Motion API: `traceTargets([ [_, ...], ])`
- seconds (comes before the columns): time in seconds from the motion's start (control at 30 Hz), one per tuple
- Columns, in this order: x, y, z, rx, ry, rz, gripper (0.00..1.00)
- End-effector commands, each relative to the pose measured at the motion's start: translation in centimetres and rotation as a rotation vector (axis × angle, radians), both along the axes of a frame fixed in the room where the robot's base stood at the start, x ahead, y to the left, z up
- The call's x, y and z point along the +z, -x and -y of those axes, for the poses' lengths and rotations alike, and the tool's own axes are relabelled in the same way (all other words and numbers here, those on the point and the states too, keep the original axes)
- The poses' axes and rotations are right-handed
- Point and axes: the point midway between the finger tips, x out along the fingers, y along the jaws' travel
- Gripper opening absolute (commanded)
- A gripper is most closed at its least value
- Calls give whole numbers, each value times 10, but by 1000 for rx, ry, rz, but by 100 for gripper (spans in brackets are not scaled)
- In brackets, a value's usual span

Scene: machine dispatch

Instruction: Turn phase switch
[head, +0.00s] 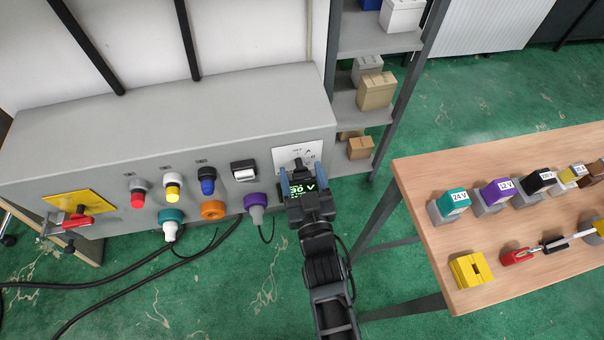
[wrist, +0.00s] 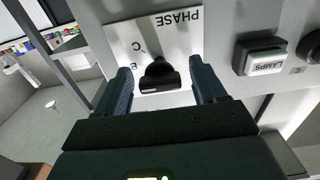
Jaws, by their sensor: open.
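The phase switch (wrist: 160,76) is a black knob on a white plate (wrist: 128,42) lettered PHASE, seen upside down in the wrist view. In the head view the plate (head: 286,155) is at the right end of the grey panel, and the knob is mostly hidden by my gripper. My gripper (head: 298,168) is open in front of the plate. In the wrist view its two fingers (wrist: 160,80) stand on either side of the knob, with a visible gap on each side. The gripper holds nothing.
Left of the plate are a LAMPS button (wrist: 265,63), several coloured buttons and sockets, and a red handle (head: 77,221) on a yellow plate. Black cables run over the green floor. A wooden table (head: 500,245) with coloured plugs stands right; a shelf (head: 375,105) stands behind.

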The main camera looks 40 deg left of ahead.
Motion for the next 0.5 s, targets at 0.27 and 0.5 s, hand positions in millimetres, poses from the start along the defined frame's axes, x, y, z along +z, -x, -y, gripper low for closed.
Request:
traceTargets([
  [0.27,0,22,25,-1,1,-2,70],
  [0.5,-1,44,51,0,1,-2,70],
])
